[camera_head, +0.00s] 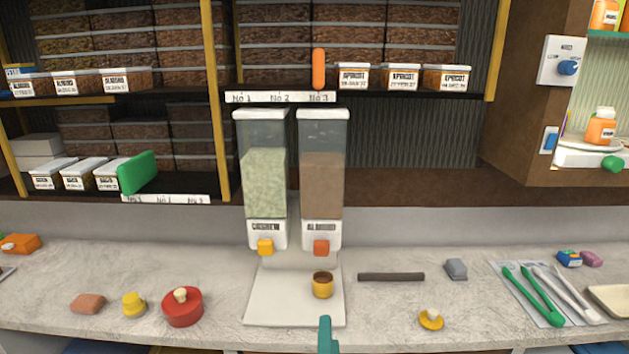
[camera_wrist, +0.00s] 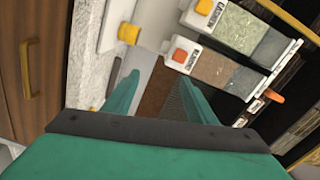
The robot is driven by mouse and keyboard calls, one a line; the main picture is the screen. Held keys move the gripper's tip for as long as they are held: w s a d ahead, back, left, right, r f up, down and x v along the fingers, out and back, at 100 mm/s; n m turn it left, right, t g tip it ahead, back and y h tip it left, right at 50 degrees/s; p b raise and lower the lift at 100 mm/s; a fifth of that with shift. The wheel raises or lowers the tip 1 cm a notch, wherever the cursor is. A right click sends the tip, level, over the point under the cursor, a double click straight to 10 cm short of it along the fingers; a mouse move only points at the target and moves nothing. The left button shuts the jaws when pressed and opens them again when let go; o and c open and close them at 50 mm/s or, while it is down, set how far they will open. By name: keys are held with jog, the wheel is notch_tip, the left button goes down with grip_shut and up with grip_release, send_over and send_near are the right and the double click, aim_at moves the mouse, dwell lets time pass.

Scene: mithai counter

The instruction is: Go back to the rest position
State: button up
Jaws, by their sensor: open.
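My gripper (camera_wrist: 157,95) is open and empty in the wrist view, its two teal fingers spread apart. In the head view only a teal tip of my gripper (camera_head: 326,335) shows at the bottom edge, in front of the dispenser base. Two dispensers stand on a white base tray (camera_head: 262,307): the cashew dispenser (camera_head: 264,180) with a yellow knob and the almond dispenser (camera_head: 322,180) with an orange knob. A small yellow cup (camera_head: 322,286) with dark brown contents stands on the tray below the almond dispenser, apart from my gripper.
On the counter (camera_head: 215,265) are a red lidded pot (camera_head: 182,307), a yellow weight-like piece (camera_head: 133,304), a dark bar (camera_head: 391,277), a yellow lid (camera_head: 431,320), and green tongs (camera_head: 533,297) on the right. Shelves (camera_head: 420,94) with labelled boxes stand behind. The counter's front left is partly clear.

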jog(key=s+f+n+g, duration=0.1)
jog(key=s+f+n, duration=0.8)
jog(key=s+f, duration=0.65)
jog(key=s+a+f+n, duration=0.1)
jog(key=s+f+n, duration=0.1)
jog(key=s, duration=0.8)
jog(key=s+a+f+n+g, duration=0.1)
jog(key=s+n, duration=0.3)
jog(key=s, duration=0.6)
jog(key=shift+s+a+f+y, duration=0.3)
jog(key=shift+a+f, duration=0.3)
jog(key=shift+f, duration=0.3)
